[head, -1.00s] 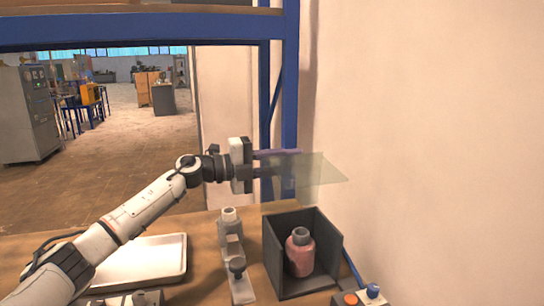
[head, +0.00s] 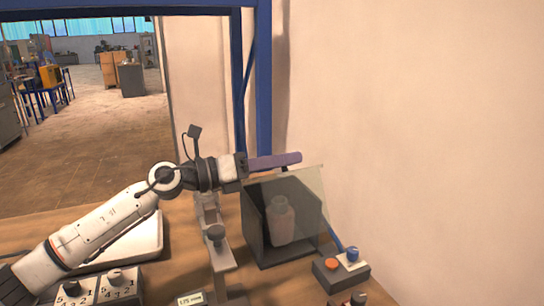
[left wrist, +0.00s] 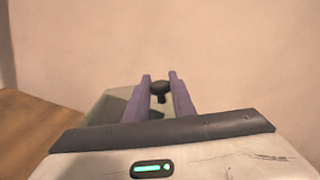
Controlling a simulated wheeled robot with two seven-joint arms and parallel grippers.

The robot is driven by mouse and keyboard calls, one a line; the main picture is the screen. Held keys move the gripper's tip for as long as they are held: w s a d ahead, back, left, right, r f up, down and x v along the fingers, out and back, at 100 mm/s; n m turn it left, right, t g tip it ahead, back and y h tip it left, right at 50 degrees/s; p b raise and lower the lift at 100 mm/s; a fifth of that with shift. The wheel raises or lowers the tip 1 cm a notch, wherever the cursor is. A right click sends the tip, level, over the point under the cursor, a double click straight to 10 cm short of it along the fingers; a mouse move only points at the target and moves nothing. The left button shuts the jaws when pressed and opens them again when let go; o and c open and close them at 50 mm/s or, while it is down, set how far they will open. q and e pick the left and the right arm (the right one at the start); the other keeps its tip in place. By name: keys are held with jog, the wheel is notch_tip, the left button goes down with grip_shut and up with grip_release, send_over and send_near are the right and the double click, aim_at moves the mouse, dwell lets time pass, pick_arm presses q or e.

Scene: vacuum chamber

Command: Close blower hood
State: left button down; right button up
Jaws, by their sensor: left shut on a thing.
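The dark grey blower box (head: 252,232) stands on the wooden bench, with a bottle (head: 282,222) inside it. The hood, a clear greenish pane (head: 312,190), slants over the box's opening, and the bottle shows through it. My left gripper (head: 297,157) is at the pane's upper edge, its purple fingers pointing right. In the left wrist view the fingers (left wrist: 160,76) are shut on a dark knob (left wrist: 160,89), with part of the pane (left wrist: 112,104) behind to the left. Whether the pane touches the box rim is unclear. My right gripper is not in view.
A grey stand (head: 220,260) is left of the box. A control box (head: 342,275) with orange and blue buttons is at its front right. A white tray (head: 150,240) and numbered dial units (head: 120,285) lie left. A blue post (head: 264,80) and bare wall are behind.

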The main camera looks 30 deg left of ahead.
aim_at(286, 177)
pick_arm(q)
jog(key=f+m+b, duration=0.1)
jog(key=s+d+f+m+b, duration=0.1)
jog(key=f, duration=0.1)
jog(key=shift+s+d+m+b, duration=0.1)
jog(key=shift+d+m+b, duration=0.05)
jog(key=shift+m+b, duration=0.2)
jog(key=f+m+b, duration=0.2)
jog(key=d+f+m+b, duration=0.1)
jog(key=shift+s+m+b, duration=0.25)
jog(key=shift+s+b, duration=0.15)
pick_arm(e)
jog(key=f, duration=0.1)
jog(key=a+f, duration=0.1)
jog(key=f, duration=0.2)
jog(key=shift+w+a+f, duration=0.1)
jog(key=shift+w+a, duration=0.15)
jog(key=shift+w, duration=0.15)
pick_arm(q)
jog(key=shift+f, duration=0.15)
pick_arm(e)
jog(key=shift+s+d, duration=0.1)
pick_arm(q)
jog(key=c, duration=1.5)
grip_release()
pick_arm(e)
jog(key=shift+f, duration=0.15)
